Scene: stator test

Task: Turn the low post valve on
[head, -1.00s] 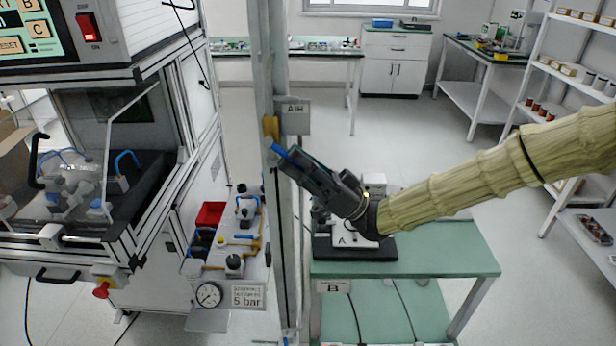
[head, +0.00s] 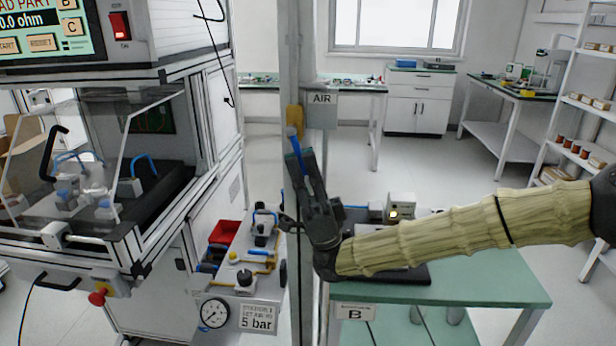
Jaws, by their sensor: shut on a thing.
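A valve with a brass-yellow body (head: 295,119) sits on the grey upright post (head: 291,60), beside the AIR sign (head: 321,98). Its blue lever (head: 294,140) runs down from the body, steep and leaning slightly right. My gripper (head: 298,158) points up at the lever from below and is shut on it. The dark fingers hide part of the lever. This is the only valve I can make out on the post; the post's foot is out of view.
A green-topped table (head: 480,285) marked B stands right of the post, under my arm. Left are a bench with brass fittings and a pressure gauge (head: 214,313), a 5 bar sign (head: 258,318) and a clear-guarded machine (head: 100,200). Floor beyond the table is clear.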

